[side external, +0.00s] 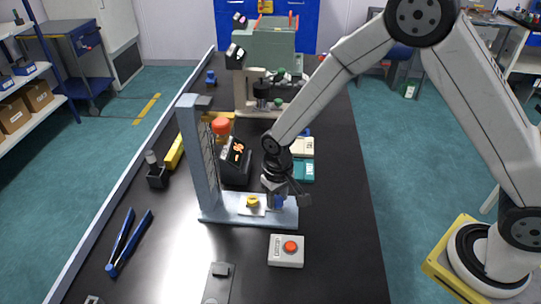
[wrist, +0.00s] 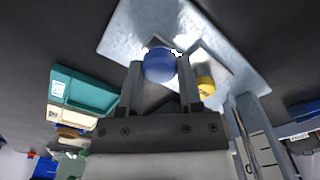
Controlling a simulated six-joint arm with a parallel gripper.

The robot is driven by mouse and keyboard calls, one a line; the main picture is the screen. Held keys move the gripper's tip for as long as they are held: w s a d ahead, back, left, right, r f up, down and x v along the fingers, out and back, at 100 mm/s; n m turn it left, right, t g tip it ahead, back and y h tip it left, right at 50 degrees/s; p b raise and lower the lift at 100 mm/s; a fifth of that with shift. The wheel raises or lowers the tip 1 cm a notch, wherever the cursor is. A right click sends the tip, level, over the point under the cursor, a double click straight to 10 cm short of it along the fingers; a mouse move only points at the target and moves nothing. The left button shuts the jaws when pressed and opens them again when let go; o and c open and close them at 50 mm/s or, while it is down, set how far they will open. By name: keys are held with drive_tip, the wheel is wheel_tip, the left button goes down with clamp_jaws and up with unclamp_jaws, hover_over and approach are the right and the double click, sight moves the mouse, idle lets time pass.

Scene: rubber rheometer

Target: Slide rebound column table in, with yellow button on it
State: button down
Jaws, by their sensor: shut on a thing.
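The rebound column (side external: 203,165) stands upright on a grey base plate (side external: 225,214) on the black bench. A small pale metal table (side external: 243,210) lies on this base, with the yellow button (side external: 252,201) on it. The yellow button also shows in the wrist view (wrist: 205,86), right of my fingers. My gripper (side external: 279,196) points down at the right end of the base. In the wrist view my gripper (wrist: 160,75) is shut on a blue knob (wrist: 159,65) between its fingertips. The fingers and knob partly hide the table there.
A white box with a red button (side external: 286,251) stands just in front of the base. A black device with an orange display (side external: 236,162) and a teal box (side external: 303,170) stand behind. Blue-handled pliers (side external: 127,243) lie at left. The bench's front right is clear.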

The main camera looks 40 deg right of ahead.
sight(262, 206)
drive_tip(key=shift+w+a, duration=1.4)
drive_tip(key=shift+c, duration=1.3)
unclamp_jaws()
wheel_tip(262, 206, up, 8)
drive_tip(key=shift+f, duration=0.1)
